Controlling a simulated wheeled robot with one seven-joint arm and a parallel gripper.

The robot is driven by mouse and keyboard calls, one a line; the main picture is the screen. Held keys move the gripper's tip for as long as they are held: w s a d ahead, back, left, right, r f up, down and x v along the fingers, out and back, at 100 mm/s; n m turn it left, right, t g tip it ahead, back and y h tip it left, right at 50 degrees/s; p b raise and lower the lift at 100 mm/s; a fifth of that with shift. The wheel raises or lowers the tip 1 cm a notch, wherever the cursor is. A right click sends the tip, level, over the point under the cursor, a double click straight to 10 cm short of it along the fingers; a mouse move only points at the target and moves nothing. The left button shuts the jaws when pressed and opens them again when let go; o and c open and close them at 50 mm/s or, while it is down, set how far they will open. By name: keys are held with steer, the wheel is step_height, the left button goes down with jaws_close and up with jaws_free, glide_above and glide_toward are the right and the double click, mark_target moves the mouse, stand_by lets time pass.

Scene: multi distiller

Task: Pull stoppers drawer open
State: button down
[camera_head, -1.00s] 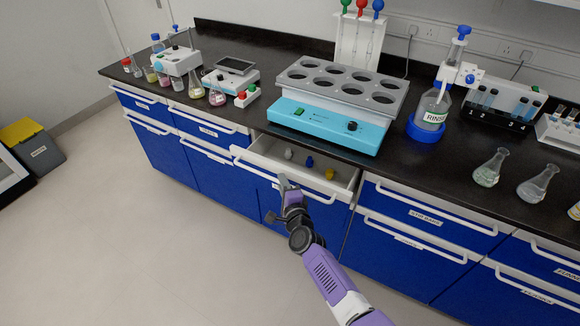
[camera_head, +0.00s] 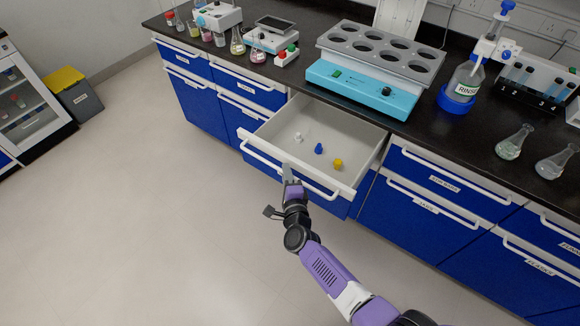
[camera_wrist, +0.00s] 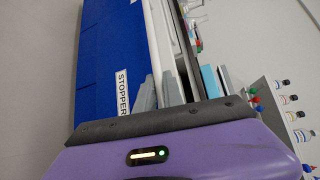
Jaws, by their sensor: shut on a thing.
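The stoppers drawer (camera_head: 362,125) is pulled well out of the bench below the blue eight-hole unit. Inside lie a white stopper (camera_head: 298,136), a blue stopper (camera_head: 319,148) and a yellow stopper (camera_head: 338,164). My gripper (camera_head: 289,172) is at the drawer's front, shut on its white bar handle (camera_head: 318,190). In the wrist view the fingers (camera_wrist: 161,92) are around the white handle (camera_wrist: 160,45), beside the blue drawer front (camera_wrist: 103,60) with a label reading "STOPPER" (camera_wrist: 122,92). The label's end is hidden.
The blue eight-hole unit (camera_head: 362,90) stands on the black bench above the drawer. Other shut blue drawers (camera_head: 440,180) flank it on both sides. The floor (camera_head: 150,220) in front is clear.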

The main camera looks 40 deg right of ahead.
steer(key=shift+s+f, duration=0.1)
steer(key=c, duration=1.5)
jaws_free()
steer(key=shift+p+v, duration=0.85)
steer(key=shift+v, duration=3.05)
